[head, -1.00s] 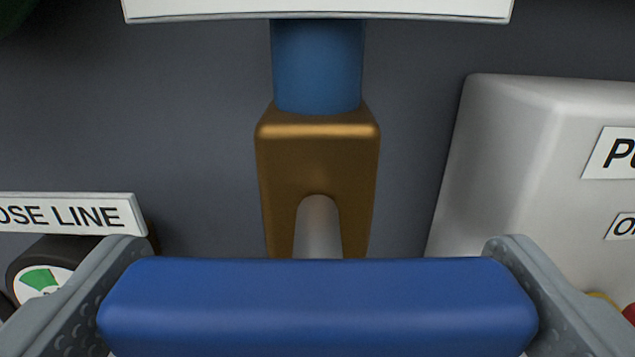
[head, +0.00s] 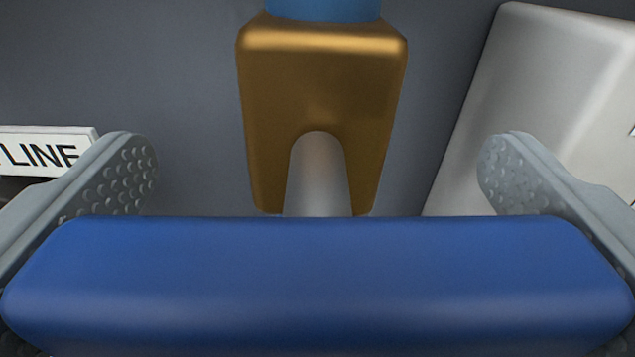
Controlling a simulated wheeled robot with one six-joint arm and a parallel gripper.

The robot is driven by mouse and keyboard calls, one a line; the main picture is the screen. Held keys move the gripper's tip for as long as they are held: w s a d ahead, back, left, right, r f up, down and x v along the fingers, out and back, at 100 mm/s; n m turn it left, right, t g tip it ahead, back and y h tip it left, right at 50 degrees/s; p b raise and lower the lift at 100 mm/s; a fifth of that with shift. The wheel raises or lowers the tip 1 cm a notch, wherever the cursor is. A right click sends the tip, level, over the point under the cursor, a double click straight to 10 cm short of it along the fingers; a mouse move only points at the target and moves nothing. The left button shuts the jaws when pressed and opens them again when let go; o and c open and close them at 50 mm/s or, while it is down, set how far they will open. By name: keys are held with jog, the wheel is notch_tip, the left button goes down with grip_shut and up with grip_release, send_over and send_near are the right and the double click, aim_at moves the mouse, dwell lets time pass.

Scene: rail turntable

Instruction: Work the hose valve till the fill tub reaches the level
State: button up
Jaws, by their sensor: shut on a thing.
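The valve has a brass body (head: 320,85) at the upper middle of the view, with a blue pipe (head: 322,8) entering its top. A grey metal stem (head: 318,180) shows in the arched notch of the body. A wide blue handle (head: 318,285) lies level across the bottom of the view, in front of the body and hiding its lower end. My gripper (head: 318,172) is shut on the blue handle, one grey finger at each end, with the dimpled fingertips reaching past it. The fill tub and its level are not in view.
A white sign (head: 45,150) reading "LINE" is partly hidden behind the left finger. A pale grey housing (head: 535,90) stands to the right behind the right finger. A plain dark grey wall (head: 150,70) lies behind.

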jog(key=shift+n, duration=1.9)
jog(key=o, duration=0.6)
jog(key=s, duration=1.7)
jog(key=shift+s, duration=0.25)
